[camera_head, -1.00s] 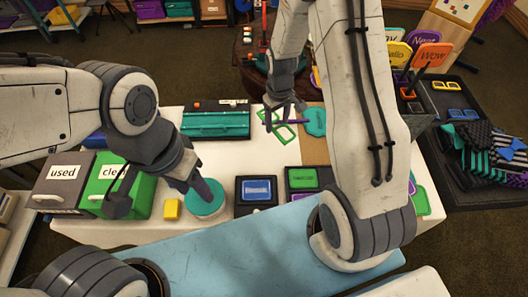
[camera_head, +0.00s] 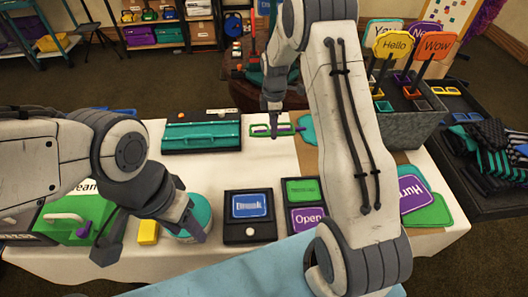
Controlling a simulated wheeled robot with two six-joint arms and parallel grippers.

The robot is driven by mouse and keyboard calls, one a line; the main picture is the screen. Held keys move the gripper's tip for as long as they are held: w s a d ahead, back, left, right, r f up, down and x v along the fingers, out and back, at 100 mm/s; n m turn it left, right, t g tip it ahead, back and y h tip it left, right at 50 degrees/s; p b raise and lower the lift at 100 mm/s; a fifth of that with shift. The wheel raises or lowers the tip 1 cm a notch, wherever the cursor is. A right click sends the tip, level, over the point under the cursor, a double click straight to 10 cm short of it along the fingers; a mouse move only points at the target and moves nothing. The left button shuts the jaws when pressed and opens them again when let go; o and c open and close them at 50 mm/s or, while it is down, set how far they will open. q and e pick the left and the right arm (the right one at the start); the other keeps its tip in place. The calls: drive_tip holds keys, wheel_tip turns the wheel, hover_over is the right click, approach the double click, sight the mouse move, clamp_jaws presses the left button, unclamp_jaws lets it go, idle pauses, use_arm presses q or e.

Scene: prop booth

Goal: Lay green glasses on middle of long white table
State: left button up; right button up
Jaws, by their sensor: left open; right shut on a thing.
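The green glasses (camera_head: 259,131), with a purple arm showing, are at the far edge of the long white table (camera_head: 225,171), right of the teal case. My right gripper (camera_head: 273,125) is above them and shut on them; its fingertips are small and partly hidden. Whether the glasses touch the cloth I cannot tell. My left gripper (camera_head: 187,226) is open at the table's near left, beside a teal round tub (camera_head: 199,211), and covers part of it.
A teal case (camera_head: 202,136) lies at the back. A green box (camera_head: 70,222) and yellow block (camera_head: 148,232) stand at left. Dark sign trays (camera_head: 249,233) lie in front. A grey bin (camera_head: 407,129) with signs stands at back right. White cloth is bare between case and trays.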

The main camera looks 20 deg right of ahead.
sight(267, 158)
drive_tip(key=s+a+f, duration=0.1)
drive_tip(key=s, duration=0.1)
drive_tip(key=s+a+f, duration=0.2)
drive_tip(key=shift+a+p, duration=0.2)
drive_tip(key=shift+p, duration=0.1)
drive_tip(key=shift+f, duration=2.1)
drive_tip(key=shift+f, duration=0.1)
drive_tip(key=o, duration=1.3)
drive_tip(key=shift+o, duration=0.2)
